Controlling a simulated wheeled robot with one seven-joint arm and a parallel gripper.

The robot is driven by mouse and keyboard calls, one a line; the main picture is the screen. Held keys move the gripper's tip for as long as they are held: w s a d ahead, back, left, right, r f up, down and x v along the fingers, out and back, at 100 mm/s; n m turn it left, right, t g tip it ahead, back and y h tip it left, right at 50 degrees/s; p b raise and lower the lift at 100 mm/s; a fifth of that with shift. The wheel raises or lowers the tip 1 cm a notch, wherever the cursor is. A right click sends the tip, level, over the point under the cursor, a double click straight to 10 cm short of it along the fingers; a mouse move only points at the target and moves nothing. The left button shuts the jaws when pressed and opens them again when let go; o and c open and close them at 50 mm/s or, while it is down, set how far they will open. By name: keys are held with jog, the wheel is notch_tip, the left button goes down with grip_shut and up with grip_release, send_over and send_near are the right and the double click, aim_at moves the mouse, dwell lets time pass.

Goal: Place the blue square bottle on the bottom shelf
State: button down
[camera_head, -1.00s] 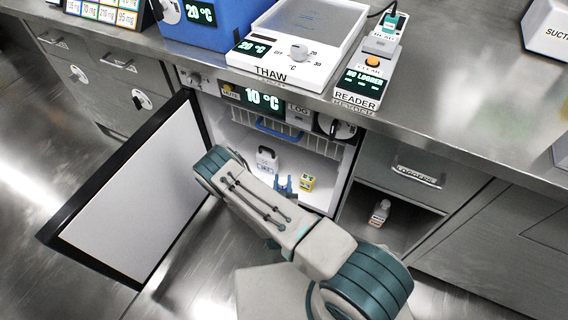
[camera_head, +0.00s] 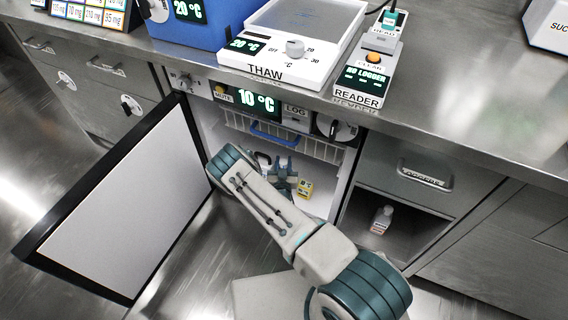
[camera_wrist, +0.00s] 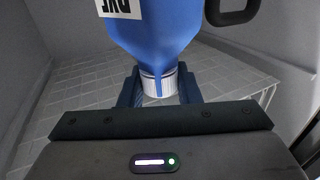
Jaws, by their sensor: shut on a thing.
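The blue square bottle (camera_wrist: 157,32), with a white ribbed cap (camera_wrist: 158,84) and a white label with dark letters, fills the top middle of the wrist view. My gripper (camera_wrist: 158,90) is shut on its cap end, one finger on each side. In the head view my gripper (camera_head: 284,170) is inside the open fridge, below the wire basket, and I cannot make out the bottle there. The wrist view shows a pale gridded shelf surface (camera_wrist: 80,100) beyond the gripper. I cannot tell whether the bottle touches it.
A small yellow box (camera_head: 305,189) stands right of my gripper. A pale container is partly hidden behind my arm; a dark handle (camera_wrist: 232,14) shows beside the bottle. The wire basket (camera_head: 290,142) hangs above. The open door (camera_head: 120,205) is at left; a bottle (camera_head: 381,219) stands in the right cubby.

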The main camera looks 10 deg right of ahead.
jog(key=shift+w+d+f+b, duration=0.25)
jog(key=shift+w+f+b, duration=0.25)
jog(key=shift+w+f, duration=0.4)
jog(key=shift+w+d+f+b, duration=0.2)
jog(key=shift+w+f+b, duration=0.3)
jog(key=shift+w+f, duration=0.35)
jog(key=c, duration=1.1)
grip_release()
jog(key=shift+f, duration=0.15)
jog(key=shift+o, duration=0.2)
jog(key=shift+s+r, duration=0.25)
jog(key=p+v, duration=0.2)
jog(key=v, duration=0.9)
jog(key=shift+s+a+p, duration=0.2)
jog(key=shift+s+p, duration=0.1)
jog(key=shift+p, duration=0.1)
